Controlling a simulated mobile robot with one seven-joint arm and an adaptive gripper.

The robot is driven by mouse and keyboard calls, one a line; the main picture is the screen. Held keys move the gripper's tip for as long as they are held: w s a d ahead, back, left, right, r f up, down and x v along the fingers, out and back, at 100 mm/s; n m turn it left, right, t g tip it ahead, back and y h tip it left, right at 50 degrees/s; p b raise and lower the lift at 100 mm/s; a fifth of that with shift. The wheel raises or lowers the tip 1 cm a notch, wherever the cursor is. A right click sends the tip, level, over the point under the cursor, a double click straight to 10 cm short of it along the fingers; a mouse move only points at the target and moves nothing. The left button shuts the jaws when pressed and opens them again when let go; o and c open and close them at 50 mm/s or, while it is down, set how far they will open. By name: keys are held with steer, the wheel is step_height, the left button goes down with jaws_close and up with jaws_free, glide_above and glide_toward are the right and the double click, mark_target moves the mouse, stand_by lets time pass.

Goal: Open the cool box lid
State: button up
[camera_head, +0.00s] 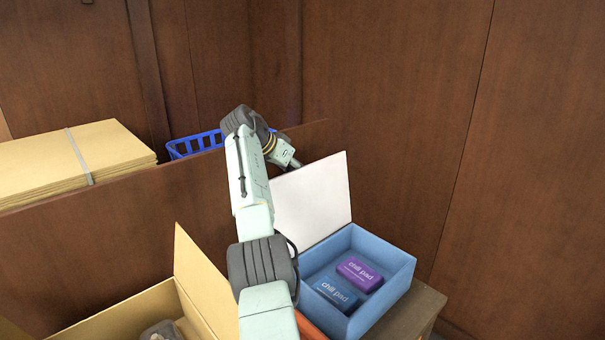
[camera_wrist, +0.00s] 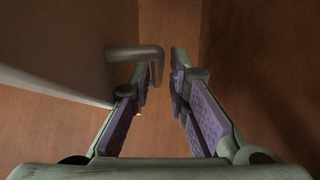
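The cool box (camera_head: 381,248) is a blue open-topped box at the lower right of the head view. Its white lid (camera_head: 315,198) stands raised at the box's back left edge, so the inside shows. In the wrist view a pale panel, apparently the lid (camera_wrist: 60,45), fills the left side, with a grey bent handle (camera_wrist: 135,54) sticking out from it. My gripper (camera_wrist: 166,68) has its fingers apart, with a gap between the tips. The handle's bent end is by the left fingertip; I cannot tell whether they touch. In the head view my fingertips are hidden behind the lid.
A purple chill pad (camera_head: 360,274) and a blue chill pad (camera_head: 336,294) lie in the cool box. An open cardboard box (camera_head: 205,285) stands left of it. A wooden partition (camera_head: 110,245) runs behind, with a blue basket (camera_head: 194,144) and stacked cardboard (camera_head: 60,160) beyond.

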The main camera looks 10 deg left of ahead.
steer(key=v, duration=1)
steer(key=shift+s+a, duration=0.15)
steer(key=shift+r, duration=0.15)
